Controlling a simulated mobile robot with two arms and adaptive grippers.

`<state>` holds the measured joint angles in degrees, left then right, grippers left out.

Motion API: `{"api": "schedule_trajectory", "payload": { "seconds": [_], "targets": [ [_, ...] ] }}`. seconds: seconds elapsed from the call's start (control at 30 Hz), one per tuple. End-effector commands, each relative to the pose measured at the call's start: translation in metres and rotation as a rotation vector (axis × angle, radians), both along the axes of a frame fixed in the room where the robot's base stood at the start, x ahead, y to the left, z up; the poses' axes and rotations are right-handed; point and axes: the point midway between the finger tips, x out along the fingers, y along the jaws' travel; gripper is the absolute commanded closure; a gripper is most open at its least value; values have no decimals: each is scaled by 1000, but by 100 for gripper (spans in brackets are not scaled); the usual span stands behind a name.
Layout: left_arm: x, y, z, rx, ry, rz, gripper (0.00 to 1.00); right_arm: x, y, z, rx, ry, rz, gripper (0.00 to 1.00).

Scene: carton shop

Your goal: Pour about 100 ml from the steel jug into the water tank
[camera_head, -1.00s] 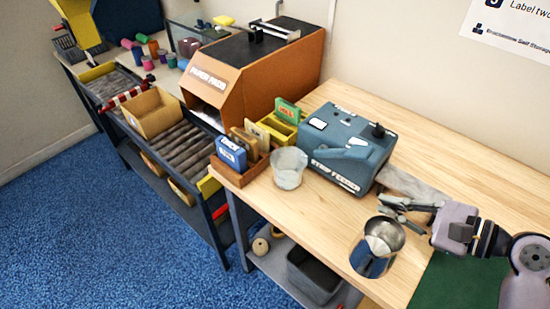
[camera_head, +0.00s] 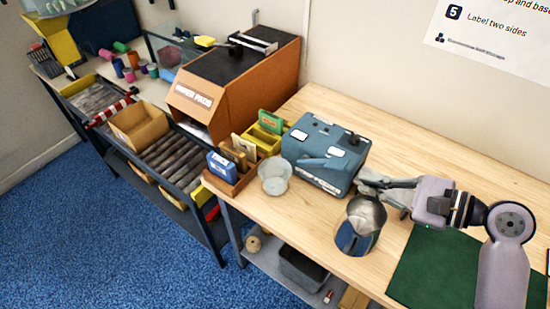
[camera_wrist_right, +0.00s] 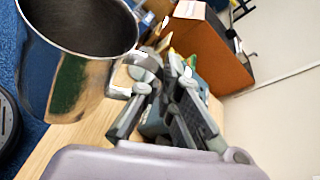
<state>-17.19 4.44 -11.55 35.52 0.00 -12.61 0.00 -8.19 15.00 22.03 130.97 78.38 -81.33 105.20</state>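The steel jug (camera_head: 362,226) is upright or nearly so above the front edge of the wooden table, its open mouth facing up. My right gripper (camera_head: 374,187) is behind it at the handle side and appears shut on the handle. In the right wrist view the jug (camera_wrist_right: 78,75) fills the upper left, with its handle running to the fingers (camera_wrist_right: 160,75). The liquid level inside is not clear. A clear round vessel (camera_head: 275,178), possibly the water tank, stands left of the jug, apart from it, in front of the blue strip feeder (camera_head: 325,152). My left gripper is out of view.
A wooden holder with a blue box (camera_head: 222,166) stands left of the clear vessel. The orange paper pads unit (camera_head: 240,85) is behind it. A green mat (camera_head: 435,266) lies at the right. The table's back right is bare.

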Motion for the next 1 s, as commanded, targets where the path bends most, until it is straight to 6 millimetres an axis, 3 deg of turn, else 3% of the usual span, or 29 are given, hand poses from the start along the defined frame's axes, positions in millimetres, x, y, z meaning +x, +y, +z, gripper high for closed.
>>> {"api": "schedule_trajectory", "payload": {
  "seconds": [0.03, 0.27, 0.33, 0.67, 1.0],
  "targets": [
    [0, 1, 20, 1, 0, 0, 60, 0, 0, 20, 2, -1, 0, 100],
    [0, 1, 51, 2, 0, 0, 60, 0, 0, 52, 2, -1, 0, 100],
    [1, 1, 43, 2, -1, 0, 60, 0, -1, 42, -7, 0, 1, 100],
    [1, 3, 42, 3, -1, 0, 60, 0, 0, 42, -2, 1, 2, 100],
    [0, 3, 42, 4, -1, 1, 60, 47, 8, 38, 15, 3, -65, 100]
  ]
}}
